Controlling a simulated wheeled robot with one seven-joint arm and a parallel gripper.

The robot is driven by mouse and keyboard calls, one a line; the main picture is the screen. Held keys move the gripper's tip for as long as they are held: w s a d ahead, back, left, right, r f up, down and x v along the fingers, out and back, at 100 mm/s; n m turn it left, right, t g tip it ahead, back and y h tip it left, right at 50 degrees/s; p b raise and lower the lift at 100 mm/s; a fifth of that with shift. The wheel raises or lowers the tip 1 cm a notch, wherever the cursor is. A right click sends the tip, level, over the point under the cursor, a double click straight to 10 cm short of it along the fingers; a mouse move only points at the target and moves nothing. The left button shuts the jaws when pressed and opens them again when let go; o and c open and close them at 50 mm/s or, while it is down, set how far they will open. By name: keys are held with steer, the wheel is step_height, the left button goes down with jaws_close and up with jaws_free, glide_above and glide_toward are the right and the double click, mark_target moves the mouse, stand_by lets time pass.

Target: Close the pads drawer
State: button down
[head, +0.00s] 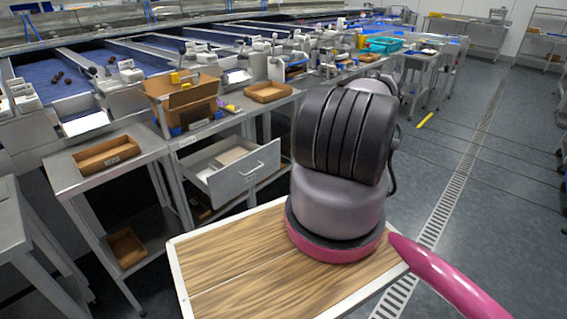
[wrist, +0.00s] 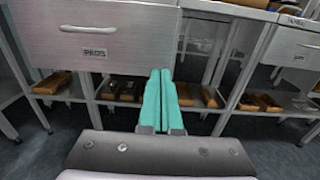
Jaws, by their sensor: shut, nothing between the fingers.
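The pads drawer (head: 232,181) stands pulled out of the steel bench in the head view, with pale flat items (head: 228,156) inside. In the wrist view its grey front (wrist: 130,35) carries a bar handle (wrist: 88,29) and a label that reads like PADS (wrist: 95,53). My gripper (wrist: 160,72) is shut and empty, its teal fingers pressed together. The fingertips show at the lower edge of the drawer front, right of the handle; I cannot tell whether they touch it. In the head view my gripper is hidden behind my arm.
Small cardboard trays (wrist: 52,83) lie on the shelf below the drawer. Another drawer front (wrist: 296,50) is at the right in the wrist view. An open cardboard box (head: 185,100) and a shallow tray (head: 268,92) stand on the bench above. Clear floor lies right of my arm.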

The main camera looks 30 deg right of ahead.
mark_target(275, 157)
steer(key=x, duration=1.4)
steer(key=shift+f, duration=0.15)
